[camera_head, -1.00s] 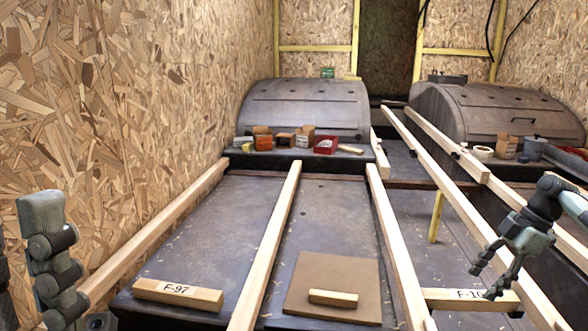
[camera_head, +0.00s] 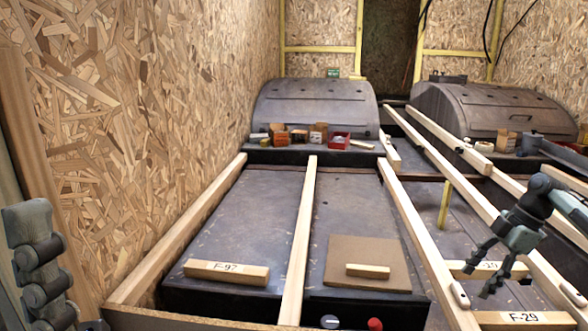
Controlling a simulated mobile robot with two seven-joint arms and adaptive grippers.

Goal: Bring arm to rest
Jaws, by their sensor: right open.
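My right gripper (camera_head: 478,280) comes in from the right edge. Its dark fingers are spread open with nothing between them. It hangs in front of the right-hand beams, partly covering a short labelled wood block (camera_head: 459,266) between them. My left arm (camera_head: 42,262) shows as grey links at the lower left; its gripper is out of view.
Long pale beams (camera_head: 302,230) run away from me over dark panels. Block F-97 (camera_head: 226,272) and a brown board (camera_head: 340,275) with a small wood piece (camera_head: 368,271) lie at the front. Block F-29 (camera_head: 525,318) is lower right. Boxes sit before the rear arch (camera_head: 315,105).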

